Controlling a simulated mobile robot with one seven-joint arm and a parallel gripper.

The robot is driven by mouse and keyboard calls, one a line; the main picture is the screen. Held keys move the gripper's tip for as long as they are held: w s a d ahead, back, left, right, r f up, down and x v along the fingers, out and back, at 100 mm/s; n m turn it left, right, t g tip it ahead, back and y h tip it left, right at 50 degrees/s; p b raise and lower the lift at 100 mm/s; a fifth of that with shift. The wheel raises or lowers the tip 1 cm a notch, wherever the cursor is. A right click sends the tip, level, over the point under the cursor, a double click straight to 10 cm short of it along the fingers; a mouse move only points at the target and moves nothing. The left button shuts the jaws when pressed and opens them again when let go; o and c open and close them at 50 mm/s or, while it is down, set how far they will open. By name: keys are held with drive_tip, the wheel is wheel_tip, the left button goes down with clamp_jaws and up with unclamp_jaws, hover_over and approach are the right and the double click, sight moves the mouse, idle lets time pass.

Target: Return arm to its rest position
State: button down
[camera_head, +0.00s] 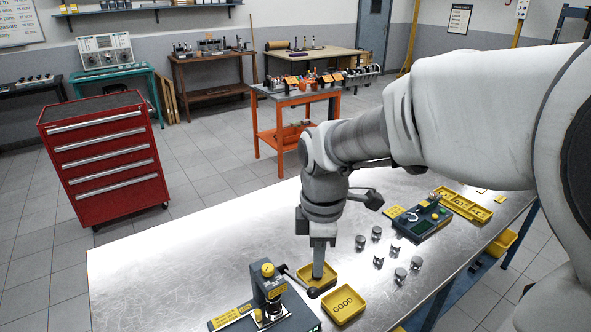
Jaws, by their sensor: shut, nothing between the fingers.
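My arm reaches in from the right, and my gripper (317,276) points down over the metal table (150,285). Its fingers are shut with nothing seen between them. The fingertips are at a small yellow tray (329,270), in front of or just above it; I cannot tell whether they touch. A dark rounded part by the fingertips is partly hidden.
A yellow tray marked GOOD (343,305) lies close by on the right. A dark press-like device (268,285) with a lever stands to the left. Several metal cylinders (378,262) and a dark instrument (422,222) are to the right. The table's left part is clear.

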drive_tip(key=s+d+r+m+t, duration=0.2)
drive_tip(key=s+d+r+m, duration=0.2)
drive_tip(key=m, duration=0.5)
drive_tip(key=s+d+r+m+t, duration=0.3)
drive_tip(key=s+d+m, duration=0.3)
drive_tip(key=s+m, duration=0.2)
drive_tip(key=shift+r+m, duration=0.4)
drive_tip(key=shift+m, duration=0.1)
